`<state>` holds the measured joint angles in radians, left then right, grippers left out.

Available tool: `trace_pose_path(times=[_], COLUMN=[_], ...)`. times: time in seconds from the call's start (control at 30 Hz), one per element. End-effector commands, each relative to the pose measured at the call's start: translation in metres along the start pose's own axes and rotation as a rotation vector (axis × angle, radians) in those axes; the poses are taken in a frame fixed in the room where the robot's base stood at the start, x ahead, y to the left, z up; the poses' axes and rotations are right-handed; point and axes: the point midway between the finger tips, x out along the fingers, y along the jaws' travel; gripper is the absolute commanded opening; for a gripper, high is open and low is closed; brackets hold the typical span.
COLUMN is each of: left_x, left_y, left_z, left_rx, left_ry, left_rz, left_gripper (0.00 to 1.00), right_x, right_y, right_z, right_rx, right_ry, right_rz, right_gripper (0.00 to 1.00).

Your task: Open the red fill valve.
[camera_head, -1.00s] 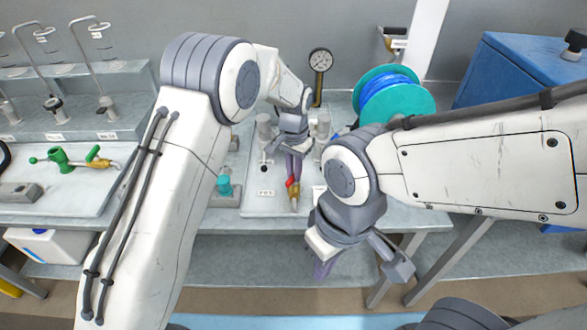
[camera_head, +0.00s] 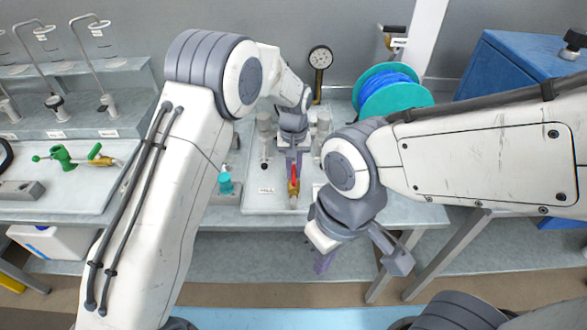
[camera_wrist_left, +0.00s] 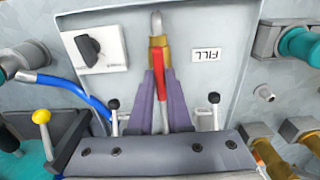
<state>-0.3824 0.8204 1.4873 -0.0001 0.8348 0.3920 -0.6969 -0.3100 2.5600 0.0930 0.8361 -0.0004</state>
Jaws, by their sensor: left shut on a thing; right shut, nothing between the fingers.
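The red fill valve has a brass body (camera_head: 293,188) and a red lever (camera_head: 294,173). It sits at the front of a pale panel on the bench. In the left wrist view, the red lever (camera_wrist_left: 161,75) runs roughly in line with the brass body (camera_wrist_left: 158,47), beside an upside-down "FILL" label (camera_wrist_left: 207,54). My left gripper (camera_head: 293,163) is shut on the lever, with a purple finger on each side of it (camera_wrist_left: 160,95). My right gripper (camera_head: 324,262) is shut and empty, in front of the bench edge.
A teal reel with blue hose (camera_head: 395,92) and a pressure gauge (camera_head: 320,60) stand behind the panel. A black knob (camera_wrist_left: 89,46) is beside the valve. A green-handled brass valve (camera_head: 98,158) lies on the left tray. A blue cabinet (camera_head: 500,75) stands right.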

Motion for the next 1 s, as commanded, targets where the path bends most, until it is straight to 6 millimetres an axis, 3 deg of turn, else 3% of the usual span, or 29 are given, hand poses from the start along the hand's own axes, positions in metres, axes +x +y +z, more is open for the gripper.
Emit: trace_pose_path(times=[0.4,0.43,0.5,0.83,1.0], left_x=[-0.002,-0.002,-0.002,-0.003,-0.022], left_y=[0.000,0.000,0.000,0.000,0.001], left_z=[-0.002,-0.002,-0.001,-0.001,-0.002], left_rx=[-0.008,-0.008,-0.008,-0.006,-0.006], left_ry=[0.005,0.005,0.004,0.003,0.007], left_rz=[0.002,0.002,0.002,0.001,0.003], left_gripper=[0.00,0.28,0.46,0.46,0.46], right_x=[0.000,0.000,0.000,0.000,0.005], right_y=[0.000,0.000,0.000,0.000,0.000], right_z=[0.000,0.000,0.000,0.000,0.000], right_rx=[0.000,0.000,0.000,0.000,0.000], right_ry=[0.000,0.000,0.000,0.000,0.000], right_rz=[0.000,0.000,0.000,0.000,0.000], right_gripper=[0.00,0.00,0.00,0.00,0.00])
